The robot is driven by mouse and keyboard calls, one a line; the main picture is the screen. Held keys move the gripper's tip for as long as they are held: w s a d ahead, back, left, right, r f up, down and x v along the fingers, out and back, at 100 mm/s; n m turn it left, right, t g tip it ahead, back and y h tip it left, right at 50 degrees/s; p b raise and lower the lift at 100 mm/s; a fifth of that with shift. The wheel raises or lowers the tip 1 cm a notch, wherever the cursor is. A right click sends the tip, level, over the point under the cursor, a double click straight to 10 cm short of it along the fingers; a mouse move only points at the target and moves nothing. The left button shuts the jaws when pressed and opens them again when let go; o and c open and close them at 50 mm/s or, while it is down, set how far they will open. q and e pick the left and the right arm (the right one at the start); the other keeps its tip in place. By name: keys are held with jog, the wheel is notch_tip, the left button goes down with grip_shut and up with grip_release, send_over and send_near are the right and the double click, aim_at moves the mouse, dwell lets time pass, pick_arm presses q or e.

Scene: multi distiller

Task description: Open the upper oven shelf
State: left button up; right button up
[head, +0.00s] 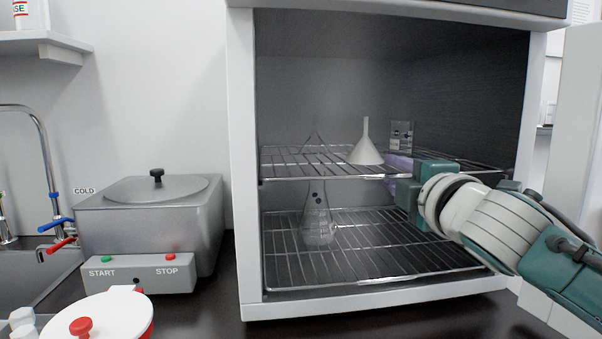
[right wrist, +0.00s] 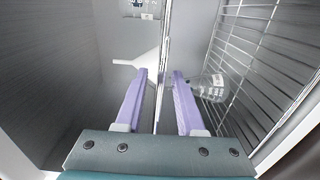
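The oven (head: 248,200) stands open at the front, with the upper wire shelf (head: 300,165) and a lower wire shelf (head: 350,265) inside. My right gripper (head: 392,174) reaches in from the right at the upper shelf's front edge. Its purple fingers are apart, one above and one below that edge. In the right wrist view, the upper shelf (right wrist: 161,60) shows edge-on between the fingers of the right gripper (right wrist: 160,75), with a gap to each side. Whether a finger touches it I cannot tell. My left gripper is not in view.
A white funnel (head: 366,148) and a small glass vessel (head: 401,137) stand on the upper shelf, near the fingers. A flask (head: 317,225) stands on the lower shelf. A grey water bath (head: 150,220) stands left of the oven. The counter in front is mostly clear.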

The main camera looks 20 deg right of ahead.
jog(key=shift+c, duration=0.4)
grip_shut()
dwell(1.0)
